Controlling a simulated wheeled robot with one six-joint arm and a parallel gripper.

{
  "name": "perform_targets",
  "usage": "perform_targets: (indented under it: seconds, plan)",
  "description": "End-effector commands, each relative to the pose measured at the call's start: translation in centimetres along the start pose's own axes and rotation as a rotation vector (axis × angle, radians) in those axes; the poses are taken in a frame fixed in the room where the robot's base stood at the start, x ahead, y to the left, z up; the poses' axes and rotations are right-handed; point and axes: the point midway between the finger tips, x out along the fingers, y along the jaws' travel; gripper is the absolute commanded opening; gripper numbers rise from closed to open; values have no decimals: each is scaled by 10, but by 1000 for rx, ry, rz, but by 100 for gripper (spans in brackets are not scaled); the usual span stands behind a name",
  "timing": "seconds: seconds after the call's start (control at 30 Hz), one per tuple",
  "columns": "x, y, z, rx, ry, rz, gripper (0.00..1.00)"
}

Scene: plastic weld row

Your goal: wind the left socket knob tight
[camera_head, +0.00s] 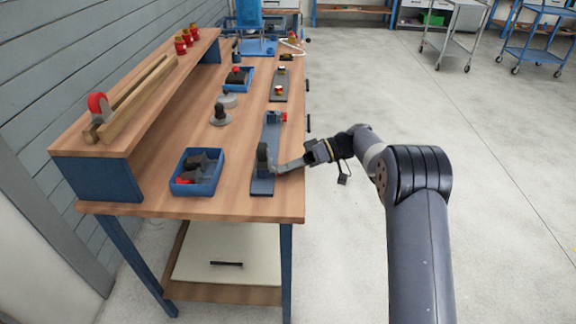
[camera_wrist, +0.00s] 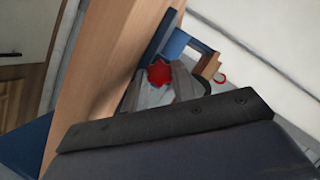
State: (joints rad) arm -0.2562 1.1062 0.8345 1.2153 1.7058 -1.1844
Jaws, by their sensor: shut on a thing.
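A long grey fixture (camera_head: 271,135) lies along the table's right side, with a dark upright block (camera_head: 263,160) at its near end and a small red part (camera_head: 284,117) at its far end. My gripper (camera_head: 277,169) reaches in from the right at the near block, low over the fixture. In the wrist view a red star-shaped knob (camera_wrist: 160,72) sits at the grey fingertips of my gripper (camera_wrist: 162,84), which is shut on it. The knob's underside and seat are hidden, and in the head view the held knob is hidden too.
A blue bin (camera_head: 178,187) with dark and red parts stands left of the fixture. A round grey-based part (camera_head: 220,120), a second blue tray (camera_head: 228,83) and a dark plate (camera_head: 273,97) lie farther back. A raised shelf (camera_head: 80,143) runs along the wall. The floor right of the table is open.

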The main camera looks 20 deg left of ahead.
Motion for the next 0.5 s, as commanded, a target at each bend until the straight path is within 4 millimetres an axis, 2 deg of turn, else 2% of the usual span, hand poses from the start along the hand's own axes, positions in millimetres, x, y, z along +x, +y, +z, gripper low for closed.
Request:
perform_targets:
  seconds: [0.4, 0.43, 0.5]
  plan:
    - [0, 0, 0, 4, 2, -1, 3]
    - [0, 0, 0, 4, 2, -1, 28]
    - [0, 0, 0, 4, 2, -1, 34]
